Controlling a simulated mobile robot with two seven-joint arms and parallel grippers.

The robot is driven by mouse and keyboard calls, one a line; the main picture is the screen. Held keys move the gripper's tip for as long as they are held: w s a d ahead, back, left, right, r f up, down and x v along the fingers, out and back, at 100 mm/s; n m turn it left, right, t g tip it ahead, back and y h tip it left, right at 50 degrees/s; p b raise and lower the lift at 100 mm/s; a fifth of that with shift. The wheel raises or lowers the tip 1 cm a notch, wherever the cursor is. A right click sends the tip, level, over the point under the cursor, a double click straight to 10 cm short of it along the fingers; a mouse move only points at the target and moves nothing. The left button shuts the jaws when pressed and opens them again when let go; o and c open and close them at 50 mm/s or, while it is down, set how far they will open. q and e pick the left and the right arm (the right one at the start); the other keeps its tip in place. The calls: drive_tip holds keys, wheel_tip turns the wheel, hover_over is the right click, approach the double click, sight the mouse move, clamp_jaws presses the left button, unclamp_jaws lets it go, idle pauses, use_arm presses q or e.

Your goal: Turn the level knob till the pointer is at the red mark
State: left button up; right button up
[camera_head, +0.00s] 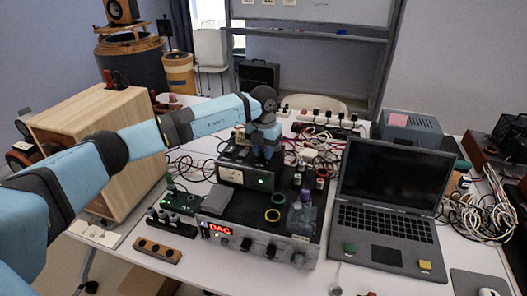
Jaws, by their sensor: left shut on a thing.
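My left gripper (264,158) points down at the top of a small black box (262,180) with a pale meter face (230,175) and a green light. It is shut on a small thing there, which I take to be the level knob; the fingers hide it. The pointer and the red mark are too small to make out. The box stands at the back of a wide silver and black unit (262,247) with a red "DAC" display and several front knobs. My right gripper is not in view.
An open laptop (385,222) stands to the right. Tape rings, small bottles and a grey box (218,198) sit on the unit. A wooden speaker cabinet (110,140) stands at the left. Loose cables (320,150) lie behind.

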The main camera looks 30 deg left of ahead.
sight(263, 152)
use_arm(q)
drive_tip(key=m+b, duration=0.1)
drive_tip(key=m, duration=0.4)
drive_tip(key=shift+m, duration=1.8)
drive_tip(key=shift+b, duration=0.3)
drive_tip(key=shift+r, duration=0.1)
drive_tip(key=o, duration=0.9)
wheel_tip(263, 152, up, 14)
drive_tip(key=shift+f, duration=0.15)
